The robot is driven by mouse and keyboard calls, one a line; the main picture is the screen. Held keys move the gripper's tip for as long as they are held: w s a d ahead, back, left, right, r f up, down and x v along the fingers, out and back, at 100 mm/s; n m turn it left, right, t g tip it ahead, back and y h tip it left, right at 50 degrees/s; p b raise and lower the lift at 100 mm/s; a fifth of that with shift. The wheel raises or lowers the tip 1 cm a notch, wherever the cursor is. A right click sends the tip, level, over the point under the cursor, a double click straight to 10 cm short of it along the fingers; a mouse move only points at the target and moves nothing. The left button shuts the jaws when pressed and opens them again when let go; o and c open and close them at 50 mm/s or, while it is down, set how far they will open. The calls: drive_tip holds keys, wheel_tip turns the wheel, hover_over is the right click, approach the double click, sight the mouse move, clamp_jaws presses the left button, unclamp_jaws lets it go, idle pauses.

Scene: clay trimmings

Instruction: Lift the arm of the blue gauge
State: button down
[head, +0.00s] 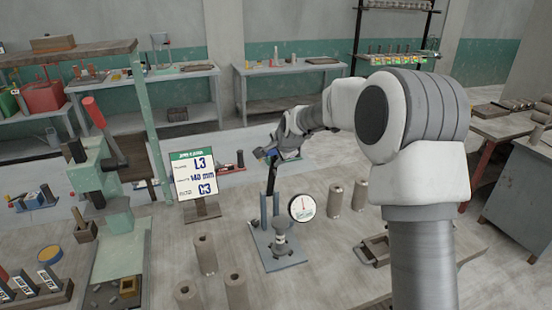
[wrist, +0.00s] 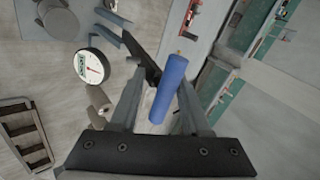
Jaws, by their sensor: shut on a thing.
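The gauge stands on the bench in the head view, with a blue-grey base (head: 268,262), upright posts and a round white dial (head: 303,208). The dial also shows in the wrist view (wrist: 93,68). Its black arm (head: 271,180) points steeply up and ends in a blue handle. My gripper (head: 280,153) is at the top of this arm. In the wrist view the blue handle (wrist: 169,88) lies between the fingers of my gripper (wrist: 163,100), which is shut on it. A grey metal piece (head: 282,240) sits under the dial on the base.
A sign reading L3, 140 mm, C3 (head: 195,175) stands left of the gauge. Grey clay cylinders (head: 205,255) stand in front to the left, others (head: 335,200) to the right. A green press (head: 120,215) with a red handle stands at left. A metal frame (head: 375,250) lies at right.

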drive_tip(key=shift+w+d+f, duration=0.1)
drive_tip(key=c, duration=0.8)
unclamp_jaws()
drive_tip(key=shift+o, duration=0.7)
drive_tip(key=shift+w+f, duration=0.15)
drive_tip(key=shift+w, duration=0.05)
drive_tip(key=shift+s, duration=0.1)
drive_tip(key=shift+s, duration=0.1)
drive_tip(key=b+v, duration=0.2)
drive_tip(key=v, duration=1.5)
drive_tip(key=shift+b, duration=0.4)
drive_tip(key=shift+r, duration=0.25)
drive_tip(key=s+d+f+n+g+h, duration=0.1)
drive_tip(key=s+d+f+n, duration=0.1)
drive_tip(key=s, duration=0.9)
drive_tip(key=s+d+f+n, duration=0.2)
drive_tip(key=s+d+n, duration=0.2)
drive_tip(key=s, duration=0.7)
drive_tip(key=s+d+f+n+g+h, duration=0.1)
drive_tip(key=s+d+f+n, duration=0.1)
drive_tip(key=s+n, duration=0.4)
drive_tip(key=s+d, duration=0.1)
drive_tip(key=s, duration=0.4)
drive_tip(key=shift+s+f+g+h, duration=0.2)
drive_tip(key=shift+g+h, duration=0.1)
